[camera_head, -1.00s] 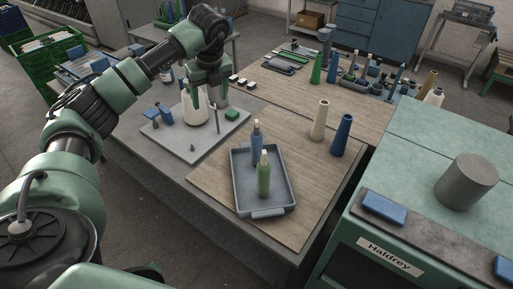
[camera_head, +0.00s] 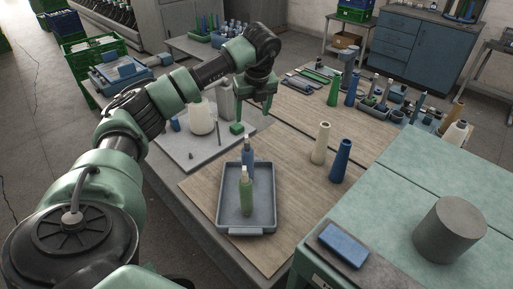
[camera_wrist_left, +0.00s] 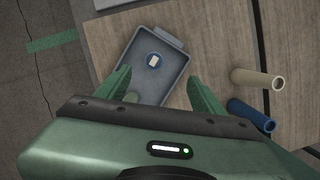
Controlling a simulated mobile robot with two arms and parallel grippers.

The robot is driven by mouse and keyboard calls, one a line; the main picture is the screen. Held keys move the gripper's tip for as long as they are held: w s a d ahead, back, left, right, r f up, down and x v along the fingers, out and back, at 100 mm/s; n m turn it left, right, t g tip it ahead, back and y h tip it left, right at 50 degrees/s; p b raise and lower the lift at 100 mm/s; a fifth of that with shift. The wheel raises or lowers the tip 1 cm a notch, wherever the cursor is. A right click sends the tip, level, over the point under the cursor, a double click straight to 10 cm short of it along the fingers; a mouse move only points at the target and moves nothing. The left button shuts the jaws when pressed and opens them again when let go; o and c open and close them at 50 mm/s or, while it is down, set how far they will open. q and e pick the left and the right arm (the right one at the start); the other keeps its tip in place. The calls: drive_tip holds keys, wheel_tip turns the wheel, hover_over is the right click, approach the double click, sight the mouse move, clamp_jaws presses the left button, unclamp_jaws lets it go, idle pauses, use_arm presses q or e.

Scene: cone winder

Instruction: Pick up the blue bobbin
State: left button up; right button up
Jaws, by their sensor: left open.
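The blue bobbin (camera_head: 248,150) with a pale tip stands upright in a grey tray (camera_head: 226,217), behind a green bobbin (camera_head: 246,192), which hides part of it. My left gripper (camera_head: 254,112) is open and empty, pointing down, above and apart from the bobbins. My right gripper is not in view.
A cream cone (camera_head: 320,143) and a blue cone (camera_head: 341,160) stand right of the tray. A green machine top (camera_head: 400,190) with a grey cylinder (camera_head: 449,229) is at right.

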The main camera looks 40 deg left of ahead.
use_arm(q)
wheel_tip(320, 180, down, 3)
drive_tip(key=s+a+b, duration=0.1)
drive_tip(key=a+b, duration=0.1)
drive_tip(key=b, duration=0.6)
hover_over(247, 143)
drive_tip(key=d, duration=0.1)
drive_tip(key=f, duration=0.5)
drive_tip(key=shift+d, duration=0.2)
drive_tip(key=shift+s+f, duration=0.1)
drive_tip(key=shift+f, duration=0.3)
drive_tip(key=shift+a+f, duration=0.3)
drive_tip(key=shift+f, duration=0.3)
drive_tip(key=p+x, duration=0.2)
drive_tip(key=x, duration=0.3)
drive_tip(key=shift+a+f, duration=0.1)
drive_tip(key=shift+f, duration=0.05)
drive_tip(key=shift+a+f+p, duration=0.1)
drive_tip(key=shift+f+p, duration=0.2)
drive_tip(key=shift+f, duration=0.25)
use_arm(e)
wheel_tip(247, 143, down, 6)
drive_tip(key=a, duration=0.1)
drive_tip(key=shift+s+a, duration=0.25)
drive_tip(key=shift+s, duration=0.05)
use_arm(q)
drive_tip(key=c, duration=1.3)
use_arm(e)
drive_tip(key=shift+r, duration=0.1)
